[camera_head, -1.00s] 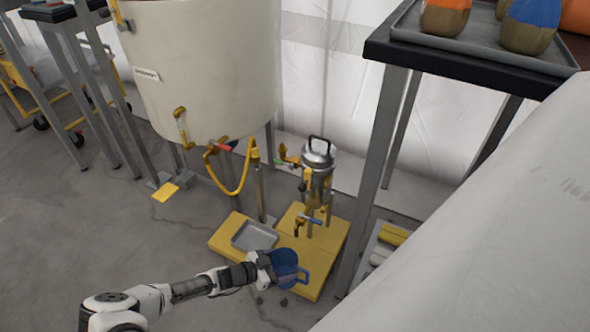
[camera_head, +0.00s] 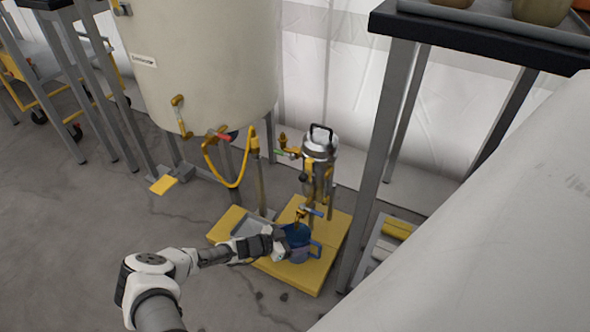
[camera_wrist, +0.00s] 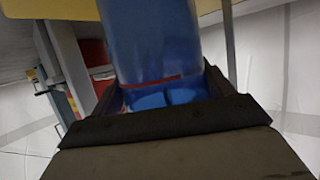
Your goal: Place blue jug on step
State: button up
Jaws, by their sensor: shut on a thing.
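The blue jug (camera_head: 301,246) is in my gripper (camera_head: 283,243), over the front part of the yellow step (camera_head: 326,262). It looks upright, with its handle to the right. In the head view it is just below the tap of the small metal vessel; I cannot tell whether its base touches the step. In the wrist view the blue jug (camera_wrist: 155,45) fills the middle between the dark fingers of my gripper (camera_wrist: 165,95), which is shut on it.
The metal vessel (camera_head: 318,150) with taps stands at the back of the step. A grey tray (camera_head: 252,226) lies on the step's left part. A large cream tank (camera_head: 205,65) stands behind. A table leg (camera_head: 380,170) rises close on the right.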

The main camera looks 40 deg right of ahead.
jog(key=shift+f, duration=0.3)
jog(key=o, duration=1.1)
jog(key=shift+r, duration=0.1)
jog(key=shift+r, duration=0.1)
